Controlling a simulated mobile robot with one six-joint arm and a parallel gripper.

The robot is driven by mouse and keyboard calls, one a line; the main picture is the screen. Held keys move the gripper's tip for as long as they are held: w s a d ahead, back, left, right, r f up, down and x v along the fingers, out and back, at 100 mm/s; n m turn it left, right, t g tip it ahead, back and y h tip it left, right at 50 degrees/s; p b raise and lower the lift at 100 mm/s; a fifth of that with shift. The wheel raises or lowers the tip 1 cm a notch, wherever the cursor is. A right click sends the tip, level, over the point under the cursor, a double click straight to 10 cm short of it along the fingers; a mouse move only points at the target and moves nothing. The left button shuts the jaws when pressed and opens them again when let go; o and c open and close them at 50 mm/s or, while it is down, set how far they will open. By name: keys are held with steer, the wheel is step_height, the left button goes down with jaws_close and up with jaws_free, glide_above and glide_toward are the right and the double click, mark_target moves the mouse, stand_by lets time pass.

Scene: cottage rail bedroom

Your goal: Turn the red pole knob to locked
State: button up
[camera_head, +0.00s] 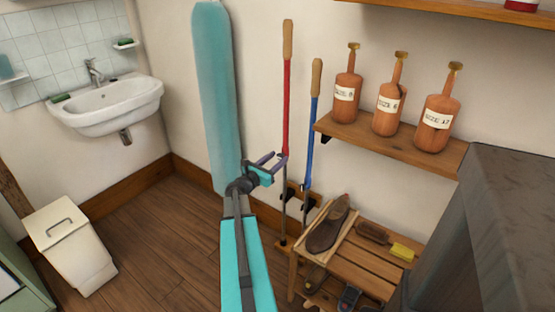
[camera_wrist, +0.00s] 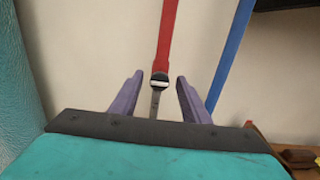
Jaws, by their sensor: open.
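The red pole (camera_head: 286,105) leans upright against the wall, with a wooden grip at its top and a grey lower shaft. Its knob (camera_wrist: 159,78) is a small dark collar with a pale band where the red tube meets the grey shaft. My gripper (camera_head: 274,161) is open beside the pole at about the knob's height. In the wrist view its two purple fingers (camera_wrist: 160,82) stand either side of the knob in the picture, with gaps on both sides. I cannot tell how far the knob lies beyond the fingertips.
A blue pole (camera_head: 312,125) stands close to the right of the red one. A slatted bench (camera_head: 365,265) with a shoe (camera_head: 328,230) and brushes is below right. Open floor (camera_head: 150,220) lies left, beside a white bin (camera_head: 70,250).

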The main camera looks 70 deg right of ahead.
steer(key=shift+s+d, duration=0.1)
steer(key=shift+d, duration=0.15)
steer(key=c, duration=1)
